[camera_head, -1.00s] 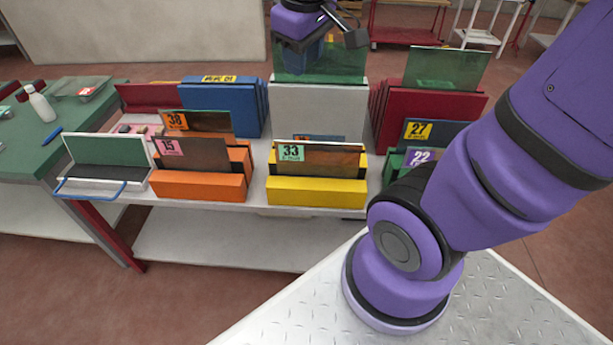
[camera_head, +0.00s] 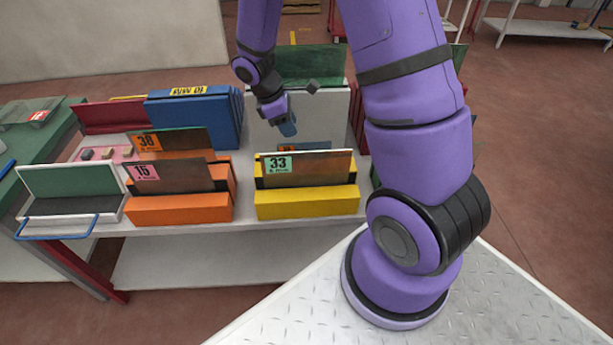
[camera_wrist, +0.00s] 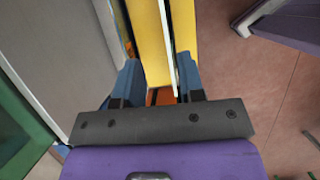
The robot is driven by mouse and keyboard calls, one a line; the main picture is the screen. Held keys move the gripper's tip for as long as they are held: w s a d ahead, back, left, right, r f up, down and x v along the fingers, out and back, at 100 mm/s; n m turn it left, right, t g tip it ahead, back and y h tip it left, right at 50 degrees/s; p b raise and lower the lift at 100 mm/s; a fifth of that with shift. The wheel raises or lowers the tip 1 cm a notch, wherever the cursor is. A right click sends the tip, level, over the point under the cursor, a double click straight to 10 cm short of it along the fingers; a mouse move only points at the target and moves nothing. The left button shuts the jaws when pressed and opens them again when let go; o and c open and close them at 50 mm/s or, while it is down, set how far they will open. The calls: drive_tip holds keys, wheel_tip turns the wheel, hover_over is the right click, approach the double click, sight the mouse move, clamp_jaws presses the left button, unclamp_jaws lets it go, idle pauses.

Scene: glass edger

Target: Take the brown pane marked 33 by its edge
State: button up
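The brown pane marked 33 (camera_head: 325,164) stands upright in the yellow holder (camera_head: 306,202) in the head view, its green label at the upper left. My gripper (camera_head: 288,128) is above the pane's upper edge, pointing down. In the wrist view my gripper (camera_wrist: 157,72) is open, with one blue finger on each side. The pane (camera_wrist: 168,50) shows there as a thin pale edge line between the fingers, closer to the right finger. The yellow holder (camera_wrist: 147,45) lies below. I cannot tell whether a finger touches the pane.
Panes marked 15 (camera_head: 172,177) and 38 (camera_head: 180,141) stand in orange holders to the left. A blue rack (camera_head: 196,121) and a pale rack with a green glass pane (camera_head: 309,63) stand behind. My arm hides the right side of the rack table.

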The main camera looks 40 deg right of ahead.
sight(306, 155)
drive_tip(key=x, duration=1)
drive_tip(key=shift+s, duration=0.4)
drive_tip(key=shift+s+d+f, duration=0.1)
drive_tip(key=shift+d+f, duration=0.1)
drive_tip(key=shift+f, duration=0.45)
clamp_jaws()
